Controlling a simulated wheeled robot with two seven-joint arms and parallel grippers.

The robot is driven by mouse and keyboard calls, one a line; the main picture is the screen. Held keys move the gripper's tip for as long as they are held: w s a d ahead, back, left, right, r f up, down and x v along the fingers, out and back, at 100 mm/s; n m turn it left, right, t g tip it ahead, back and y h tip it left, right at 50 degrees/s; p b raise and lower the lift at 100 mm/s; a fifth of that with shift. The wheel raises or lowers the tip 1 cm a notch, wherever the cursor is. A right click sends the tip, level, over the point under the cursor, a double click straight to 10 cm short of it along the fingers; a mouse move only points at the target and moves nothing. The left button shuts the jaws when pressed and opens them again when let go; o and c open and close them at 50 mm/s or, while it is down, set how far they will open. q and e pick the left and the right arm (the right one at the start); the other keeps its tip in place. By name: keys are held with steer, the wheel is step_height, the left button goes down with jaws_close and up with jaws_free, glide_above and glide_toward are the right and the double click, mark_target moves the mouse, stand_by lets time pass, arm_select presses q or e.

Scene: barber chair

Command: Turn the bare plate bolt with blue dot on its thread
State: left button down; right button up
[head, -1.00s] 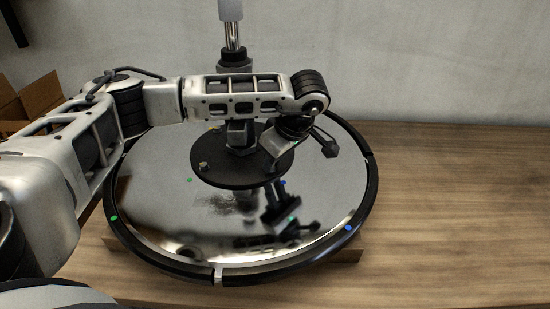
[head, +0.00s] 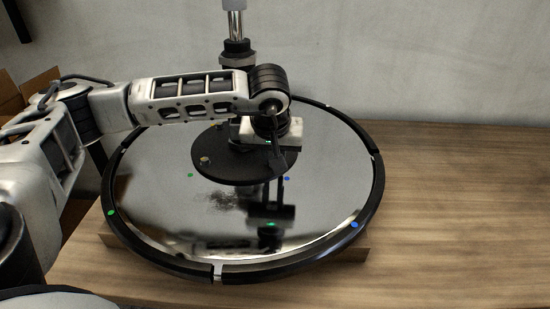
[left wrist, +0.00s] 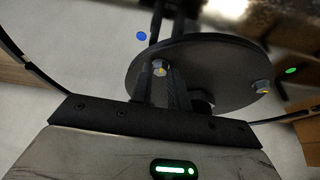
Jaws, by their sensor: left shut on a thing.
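A round black plate (head: 225,172) sits at the base of an upright post, on a mirror-like disc (head: 160,215). A silver bolt with a yellow mark (head: 204,161) stands at the plate's left and is clear of my gripper. My left gripper (head: 277,160) points down at the plate's right edge, near a blue dot (head: 287,179) on the disc, and hides the plate there. In the left wrist view, my fingers are shut on the plate bolt (left wrist: 158,68) nearest the blue dot (left wrist: 141,36); a yellowish mark shows on it. Its thread is not visible. My right gripper is not in view.
The disc has a black rim (head: 375,190) with blue and green dots and lies on a wooden table (head: 460,210). The post (head: 237,50) rises behind my left arm. A cardboard box (head: 40,92) is at the left. The table's right side is clear.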

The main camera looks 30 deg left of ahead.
arm_select(q)
steer(key=shift+s+a+m+t+h+b, duration=0.1)
steer(key=shift+m+t+h+b, duration=0.4)
steer(key=shift+m, duration=1.2)
steer(key=shift+m+h, duration=0.3)
steer(key=c, duration=1.3)
jaws_free()
steer(key=shift+c, duration=0.2)
steer(key=p+v, duration=0.1)
steer(key=v, duration=1.4)
steer(key=shift+r+p, duration=0.3)
steer(key=shift+r, duration=0.2)
